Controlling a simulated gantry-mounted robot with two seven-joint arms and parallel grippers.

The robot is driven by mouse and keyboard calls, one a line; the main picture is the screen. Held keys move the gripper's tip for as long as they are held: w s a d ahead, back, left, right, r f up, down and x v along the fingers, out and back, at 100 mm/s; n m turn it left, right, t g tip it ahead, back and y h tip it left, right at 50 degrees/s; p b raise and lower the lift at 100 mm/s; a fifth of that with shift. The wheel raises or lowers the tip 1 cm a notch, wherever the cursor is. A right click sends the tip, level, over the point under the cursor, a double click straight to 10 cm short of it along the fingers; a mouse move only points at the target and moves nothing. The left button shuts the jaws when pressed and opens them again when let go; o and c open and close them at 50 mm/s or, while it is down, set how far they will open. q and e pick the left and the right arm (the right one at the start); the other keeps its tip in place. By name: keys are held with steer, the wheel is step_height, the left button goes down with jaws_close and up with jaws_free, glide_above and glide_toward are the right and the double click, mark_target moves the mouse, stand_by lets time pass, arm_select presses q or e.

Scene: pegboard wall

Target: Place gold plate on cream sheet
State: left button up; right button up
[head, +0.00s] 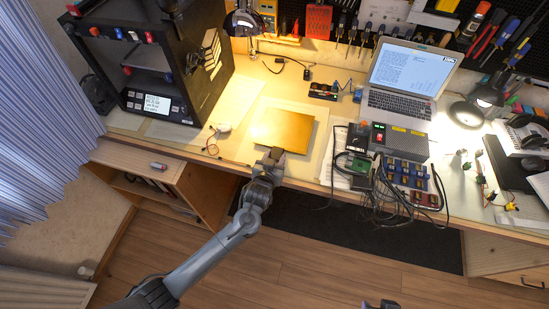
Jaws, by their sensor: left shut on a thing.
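The gold plate (288,130) is a flat, shiny square over the front part of the workbench, in the middle of the head view. My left gripper (274,157) is shut on its near edge, with the arm reaching up from below. The cream sheet (291,106) lies on the bench beneath the plate. It shows as a pale border along the plate's far side and right side; the plate hides most of it. I cannot tell whether the plate touches the sheet or is held just above it. A dark piece at the bottom edge may be my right gripper (380,304); its jaws cannot be made out.
A black 3D printer (150,65) stands left on the wooden bench. A laptop (400,80), a power unit (400,141) and tangled cables (370,200) are to the right. A small white object with a cord (221,128) lies left of the plate. A lamp (243,22) stands behind.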

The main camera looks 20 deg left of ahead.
arm_select(q)
steer(key=shift+f, duration=0.4)
steer(key=o, duration=1.2)
steer(key=shift+c, duration=0.2)
steer(key=shift+r, duration=0.1)
